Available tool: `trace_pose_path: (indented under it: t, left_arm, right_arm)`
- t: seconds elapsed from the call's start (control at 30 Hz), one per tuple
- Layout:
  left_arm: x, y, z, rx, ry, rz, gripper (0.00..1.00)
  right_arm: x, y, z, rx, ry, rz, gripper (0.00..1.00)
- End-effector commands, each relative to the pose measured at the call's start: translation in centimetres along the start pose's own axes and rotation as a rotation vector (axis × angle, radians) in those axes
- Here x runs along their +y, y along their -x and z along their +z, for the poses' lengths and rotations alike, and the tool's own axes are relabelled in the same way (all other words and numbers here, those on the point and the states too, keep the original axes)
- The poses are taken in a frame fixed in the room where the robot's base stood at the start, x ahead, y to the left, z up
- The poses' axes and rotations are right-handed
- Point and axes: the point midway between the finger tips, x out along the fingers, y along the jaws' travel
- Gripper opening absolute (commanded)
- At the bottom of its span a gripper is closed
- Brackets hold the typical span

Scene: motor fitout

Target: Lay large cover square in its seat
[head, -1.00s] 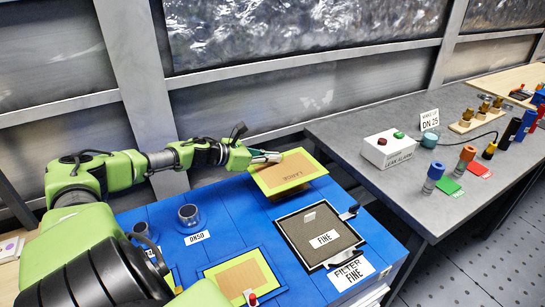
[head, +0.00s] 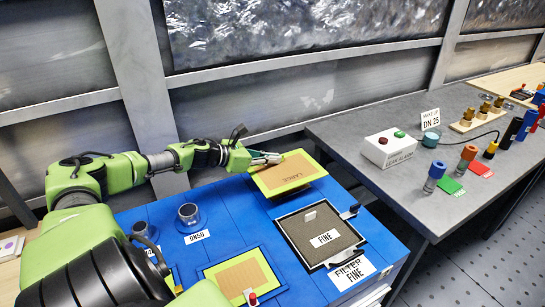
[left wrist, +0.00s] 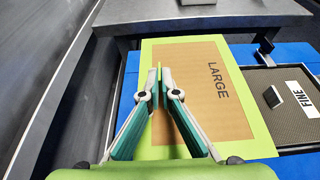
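The large cover (head: 268,182) is a tan plate with a lime-green border, marked LARGE. It is over the back of the blue bench top, with a dark gap and shadow below its near edge. My left gripper (head: 270,158) is at its back-left part. In the left wrist view the fingers (left wrist: 159,88) are closed on a thin green upright tab of the large cover (left wrist: 205,113). The cover hides what lies beneath, so I cannot make out its seat or any contact with it. My right gripper is not in view.
A dark filter tray (head: 315,223) marked FINE lies close in front of the cover. A second tan, green-edged panel (head: 240,278) lies at the front. Metal cups (head: 188,214) stand left. A grey table (head: 380,118) with a leak alarm box (head: 390,148) is right; the wall is close behind.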

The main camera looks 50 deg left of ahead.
Motion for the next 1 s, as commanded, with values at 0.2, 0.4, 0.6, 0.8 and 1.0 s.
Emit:
trace_pose_path:
  t: [0.2, 0.4, 0.6, 0.8, 1.0]
  left_arm:
    - [0.0, -0.4, -1.0, 0.000, 0.000, 0.000, 0.00]
    - [0.0, -0.7, -1.8, 0.001, 0.000, 0.000, 0.00]
    - [0.0, -1.0, -2.4, 0.000, 0.001, 0.000, 0.00]
    - [0.0, -0.9, -2.3, 0.000, 0.001, 0.000, 0.00]
    - [0.0, -0.9, -2.3, 0.000, 0.000, 0.000, 0.00]
  right_arm:
    - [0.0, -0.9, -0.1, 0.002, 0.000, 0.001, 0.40]
    - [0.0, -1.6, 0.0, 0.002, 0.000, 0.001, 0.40]
    - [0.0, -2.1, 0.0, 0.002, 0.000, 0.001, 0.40]
    - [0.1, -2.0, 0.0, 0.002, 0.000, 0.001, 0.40]
    - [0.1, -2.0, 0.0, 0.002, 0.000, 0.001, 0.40]
